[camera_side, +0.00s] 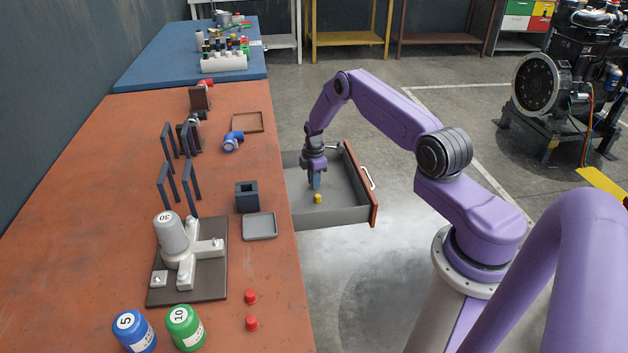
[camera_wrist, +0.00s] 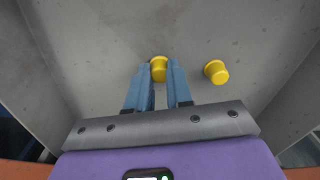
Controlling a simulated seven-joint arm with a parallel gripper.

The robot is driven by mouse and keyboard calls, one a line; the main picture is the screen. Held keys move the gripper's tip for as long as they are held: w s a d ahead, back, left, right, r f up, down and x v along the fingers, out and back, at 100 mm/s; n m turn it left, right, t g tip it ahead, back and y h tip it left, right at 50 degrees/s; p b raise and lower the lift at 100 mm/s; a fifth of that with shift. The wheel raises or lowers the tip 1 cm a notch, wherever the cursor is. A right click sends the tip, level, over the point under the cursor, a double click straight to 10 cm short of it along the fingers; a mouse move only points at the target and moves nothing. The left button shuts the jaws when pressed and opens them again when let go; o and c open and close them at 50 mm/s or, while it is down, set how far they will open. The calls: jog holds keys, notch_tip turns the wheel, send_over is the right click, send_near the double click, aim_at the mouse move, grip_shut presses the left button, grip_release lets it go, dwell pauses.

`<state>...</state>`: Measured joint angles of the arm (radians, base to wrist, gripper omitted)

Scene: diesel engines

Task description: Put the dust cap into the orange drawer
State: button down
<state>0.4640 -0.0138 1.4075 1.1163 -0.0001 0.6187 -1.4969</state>
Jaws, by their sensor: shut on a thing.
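The orange drawer (camera_side: 374,190) is pulled out from the workbench, with a grey inside and an orange-brown front with a pale handle. My gripper (camera_side: 316,184) points down inside it. In the wrist view, my blue fingers (camera_wrist: 160,72) are shut on a yellow dust cap (camera_wrist: 158,68) at their tips. A second yellow cap (camera_wrist: 216,72) stands apart on the drawer floor to the right of the fingers. In the side view one yellow cap (camera_side: 318,198) shows just below the fingertips; I cannot tell which of the two it is.
The orange bench top (camera_side: 120,180) holds two red caps (camera_side: 250,310), a grey tray (camera_side: 260,227), a dark square block (camera_side: 247,197), dark upright plates (camera_side: 166,185) and a fixture with a grey filter (camera_side: 171,236). The drawer walls stand around my gripper.

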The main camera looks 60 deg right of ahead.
jog(key=shift+f, duration=0.1)
jog(key=c, duration=1)
grip_release()
